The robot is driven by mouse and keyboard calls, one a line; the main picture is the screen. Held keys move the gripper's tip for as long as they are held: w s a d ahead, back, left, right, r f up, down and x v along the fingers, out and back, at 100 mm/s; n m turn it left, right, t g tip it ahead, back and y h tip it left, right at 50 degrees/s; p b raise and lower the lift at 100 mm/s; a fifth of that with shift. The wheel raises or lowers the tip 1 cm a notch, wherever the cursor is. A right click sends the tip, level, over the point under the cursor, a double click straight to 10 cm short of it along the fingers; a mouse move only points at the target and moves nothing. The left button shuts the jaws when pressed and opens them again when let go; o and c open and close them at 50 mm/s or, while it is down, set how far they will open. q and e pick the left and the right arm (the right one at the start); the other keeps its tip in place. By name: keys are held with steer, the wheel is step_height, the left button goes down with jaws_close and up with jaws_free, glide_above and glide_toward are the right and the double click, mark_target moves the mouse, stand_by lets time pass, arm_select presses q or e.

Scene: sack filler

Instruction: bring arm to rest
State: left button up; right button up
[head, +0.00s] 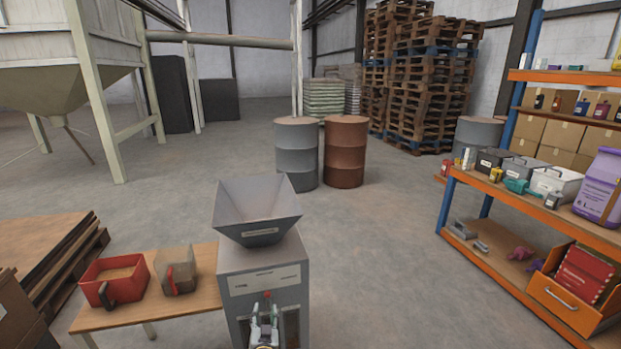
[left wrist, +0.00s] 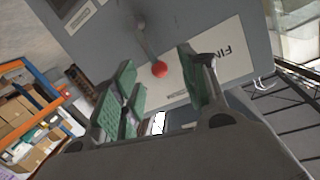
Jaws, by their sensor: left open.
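My left gripper (head: 264,330) is at the bottom of the head view, in front of the grey sack filler (head: 260,280) with its hopper on top. In the left wrist view the gripper (left wrist: 160,95) has its green-padded fingers apart, with nothing between them. A lever with a red ball knob (left wrist: 160,69) sticks out from the filler's front panel just beyond the fingertips. I cannot tell whether the fingers touch the lever. My right gripper is not in view.
A wooden table (head: 150,313) left of the filler holds a red bin (head: 115,280) and a clear scoop-like container (head: 178,270) with a red handle. An orange shelf (head: 520,280) with boxes and bottles stands at the right. Two drums (head: 296,155) stand behind; the floor between is clear.

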mark_target(268, 298)
arm_select(q)
steer(key=shift+w+d+r, duration=0.55)
steer(key=shift+w+d, duration=0.15)
steer(key=shift+w, duration=0.2)
steer(key=shift+w+a+f, duration=0.1)
steer(key=shift+w+a, duration=0.15)
steer(key=shift+w, duration=0.35)
steer(key=shift+w+a, duration=0.2)
steer(key=shift+w, duration=0.35)
